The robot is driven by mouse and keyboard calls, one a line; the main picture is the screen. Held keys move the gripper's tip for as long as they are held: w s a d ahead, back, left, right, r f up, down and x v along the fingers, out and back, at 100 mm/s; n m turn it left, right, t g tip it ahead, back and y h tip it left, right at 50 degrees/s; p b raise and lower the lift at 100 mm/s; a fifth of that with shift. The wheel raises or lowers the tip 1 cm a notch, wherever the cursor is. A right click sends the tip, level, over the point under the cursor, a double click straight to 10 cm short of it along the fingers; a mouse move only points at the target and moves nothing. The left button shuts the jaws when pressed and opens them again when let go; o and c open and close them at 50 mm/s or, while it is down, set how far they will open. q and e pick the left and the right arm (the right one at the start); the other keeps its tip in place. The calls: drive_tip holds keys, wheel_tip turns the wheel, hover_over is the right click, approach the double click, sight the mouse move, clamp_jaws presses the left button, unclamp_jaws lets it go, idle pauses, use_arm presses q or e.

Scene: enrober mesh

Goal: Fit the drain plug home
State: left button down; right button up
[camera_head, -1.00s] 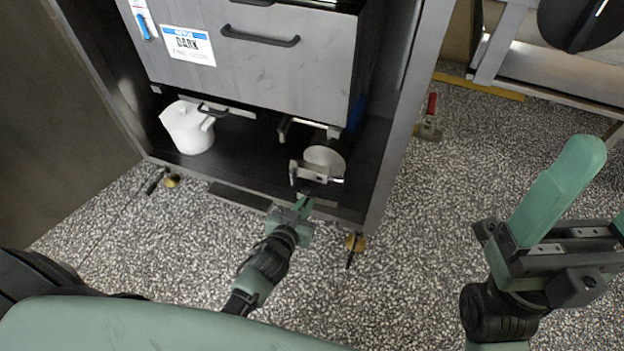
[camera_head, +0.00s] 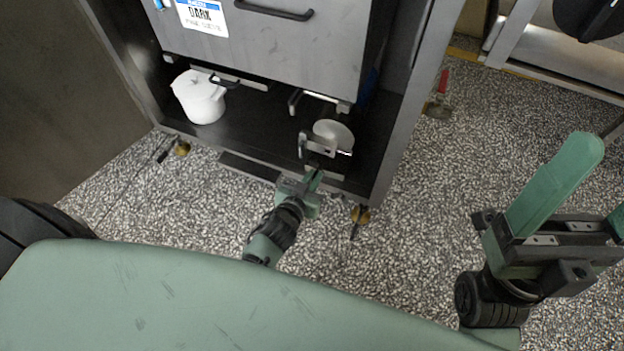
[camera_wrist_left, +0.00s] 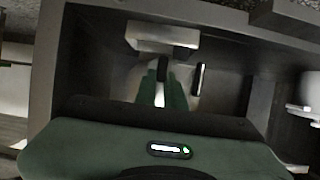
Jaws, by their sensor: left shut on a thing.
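My left gripper (camera_head: 314,178) reaches low to the front edge of the cabinet's bottom bay. It is shut on a small dark piece, seemingly the drain plug (camera_wrist_left: 163,68), at the fingertips in the left wrist view. Most of that piece is hidden by the fingers. Just beyond the fingers is a pale metal block or bracket (camera_head: 318,147), with a round white vessel (camera_head: 335,130) behind it. I cannot tell whether the held piece touches the block. My right gripper (camera_head: 588,205) is open and empty over the floor at the right.
A drawer front (camera_head: 290,50) hangs above. The cabinet's right post (camera_head: 408,110) stands beside my left gripper. A red-handled tool (camera_head: 438,100) lies on the speckled floor, which is otherwise mostly clear.

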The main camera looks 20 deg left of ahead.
sight(319, 169)
use_arm(q)
drive_tip(key=shift+w+d+b, duration=0.1)
drive_tip(key=shift+w+b, duration=0.3)
drive_tip(key=shift+w, duration=2.85)
drive_tip(key=shift+w, duration=0.45)
drive_tip(key=c, duration=1.4)
unclamp_jaws()
drive_tip(key=shift+s+p, duration=0.7)
drive_tip(key=shift+s, duration=0.95)
drive_tip(key=shift+s+p, duration=0.4)
drive_tip(key=shift+s, duration=0.7)
